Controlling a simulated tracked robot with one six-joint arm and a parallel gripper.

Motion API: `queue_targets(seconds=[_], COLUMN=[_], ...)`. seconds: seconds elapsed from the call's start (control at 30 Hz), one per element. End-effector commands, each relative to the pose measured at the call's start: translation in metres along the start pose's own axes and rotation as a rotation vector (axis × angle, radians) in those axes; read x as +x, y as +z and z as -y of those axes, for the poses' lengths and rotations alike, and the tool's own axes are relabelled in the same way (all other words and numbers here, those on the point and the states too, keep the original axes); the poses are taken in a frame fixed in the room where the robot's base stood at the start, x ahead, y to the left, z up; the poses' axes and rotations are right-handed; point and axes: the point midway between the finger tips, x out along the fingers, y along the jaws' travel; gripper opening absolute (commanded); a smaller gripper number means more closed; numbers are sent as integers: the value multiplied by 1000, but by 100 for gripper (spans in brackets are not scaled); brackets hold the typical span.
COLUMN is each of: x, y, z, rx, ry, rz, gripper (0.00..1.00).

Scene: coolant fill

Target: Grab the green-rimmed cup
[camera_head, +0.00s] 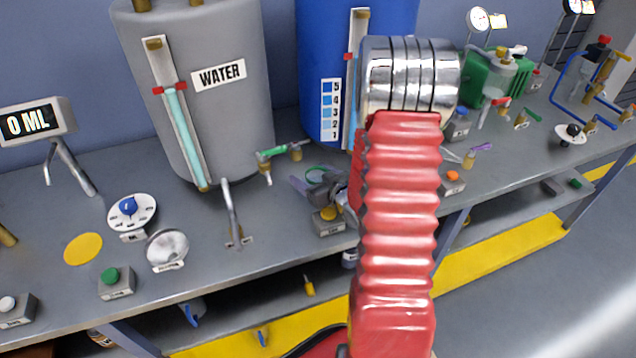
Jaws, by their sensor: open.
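A small part of a green rim (316,169) shows behind my gripper, beside the blue tank; it looks like the green-rimmed cup, and most of its body is hidden. My gripper (308,186) is small and dark grey in the view, just left of my red arm sleeve. It is open, with its fingers at or around the rim. I cannot tell whether they touch the cup. My arm hides the area to the right of the cup.
A grey WATER tank (235,120) with a green-handled tap (274,152) stands left of the gripper. A blue tank (312,50) stands behind. A button box (329,222) sits close in front. The grey bench (205,268) has free room at front left.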

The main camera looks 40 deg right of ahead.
Motion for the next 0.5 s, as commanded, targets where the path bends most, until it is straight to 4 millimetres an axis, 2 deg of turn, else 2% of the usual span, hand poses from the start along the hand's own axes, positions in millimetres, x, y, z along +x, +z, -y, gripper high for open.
queue_targets(seconds=[0.07, 0.5], x=[0, 0], y=[0, 0], z=[0, 1], rx=[0, -1], ry=[-1, -2], rz=[0, 0], gripper=[70, 39])
